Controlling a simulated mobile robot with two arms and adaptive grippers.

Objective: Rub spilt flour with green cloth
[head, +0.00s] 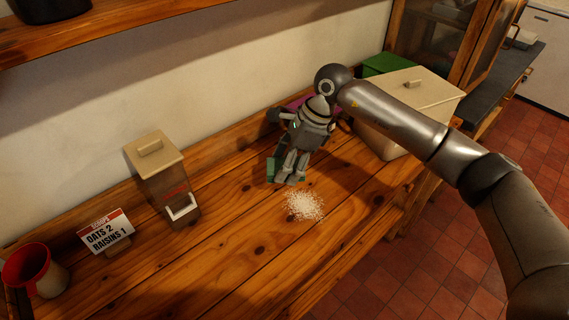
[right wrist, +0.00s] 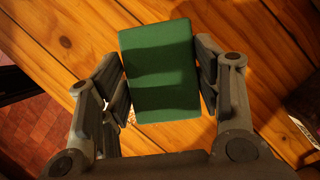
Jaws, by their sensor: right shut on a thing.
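The green cloth (right wrist: 160,75) is a folded rectangular pad, held between the two fingers of my right gripper (right wrist: 163,82) in the right wrist view. In the head view the cloth (head: 273,171) shows at the fingertips of my right gripper (head: 287,180), at the wooden counter's surface or just above it; I cannot tell which. The spilt flour (head: 304,205) is a white patch on the counter, just in front and to the right of the gripper. My left gripper is not in view.
A large cream bin (head: 410,95), a green box (head: 387,64) and a purple item (head: 297,103) are at the back right. The counter (head: 235,255) is clear around the flour.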

